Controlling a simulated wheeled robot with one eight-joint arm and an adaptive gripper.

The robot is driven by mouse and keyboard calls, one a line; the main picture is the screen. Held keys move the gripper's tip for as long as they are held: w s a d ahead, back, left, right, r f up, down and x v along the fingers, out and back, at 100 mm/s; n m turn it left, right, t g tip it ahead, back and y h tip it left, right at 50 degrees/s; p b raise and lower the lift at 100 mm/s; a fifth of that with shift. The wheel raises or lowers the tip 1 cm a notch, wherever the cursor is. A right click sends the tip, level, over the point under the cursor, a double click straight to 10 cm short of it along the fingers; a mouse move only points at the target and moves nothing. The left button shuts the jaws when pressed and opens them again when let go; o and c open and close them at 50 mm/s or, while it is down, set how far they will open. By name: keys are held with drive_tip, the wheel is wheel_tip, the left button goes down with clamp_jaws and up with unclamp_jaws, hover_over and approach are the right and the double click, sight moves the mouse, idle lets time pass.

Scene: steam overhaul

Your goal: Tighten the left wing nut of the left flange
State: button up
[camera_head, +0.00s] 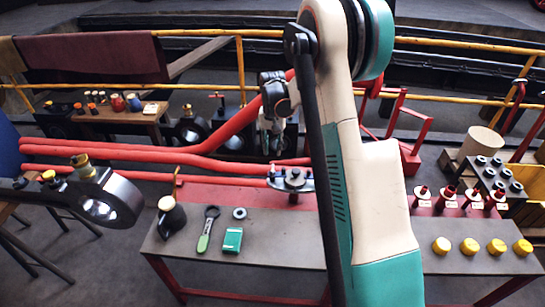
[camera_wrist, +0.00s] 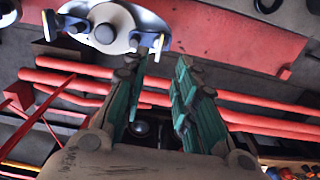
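A light metal flange (camera_head: 300,184) with a dark round centre sits at the bench's back edge in the head view. It also shows at the top left of the wrist view (camera_wrist: 105,17). Two wing nuts with blue-tipped wings flank its centre there: one wing nut (camera_wrist: 51,25) at the picture's left, the other (camera_wrist: 150,41) at its right. The latter appears to be the left nut (camera_head: 272,178) in the head view. My gripper (camera_head: 272,145) points down above the flange's left side. In the wrist view its green fingers (camera_wrist: 163,65) are apart and empty, with the left fingertip appearing close to the nut.
Red pipes (camera_head: 120,150) run behind the bench (camera_head: 280,240). A wrench (camera_head: 208,230), a green box (camera_head: 233,239), a ring (camera_head: 239,213) and a dark oil can (camera_head: 170,217) lie or stand at front left. Red bottles (camera_head: 447,197) and yellow caps (camera_head: 470,246) are at right.

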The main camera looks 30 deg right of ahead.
drive_tip(key=shift+r, duration=1.25)
drive_tip(key=s+a+r+n+t, duration=0.2)
drive_tip(key=s+a+r, duration=0.45)
drive_tip(key=r, duration=0.25)
drive_tip(key=s+a+r+n+t, duration=0.1)
drive_tip(key=s+a+r+t, duration=0.1)
drive_tip(key=s+a+r, duration=0.45)
drive_tip(key=s+a+r+n+t, duration=0.1)
drive_tip(key=s+a+n, duration=0.1)
drive_tip(key=s, duration=0.7)
drive_tip(key=s+a+r+n+t, duration=0.1)
drive_tip(key=s+a, duration=0.3)
drive_tip(key=s, duration=0.5)
drive_tip(key=shift+a+n+t, duration=0.15)
drive_tip(key=shift+n+t, duration=0.35)
drive_tip(key=shift+t, duration=0.1)
drive_tip(key=shift+s, duration=0.1)
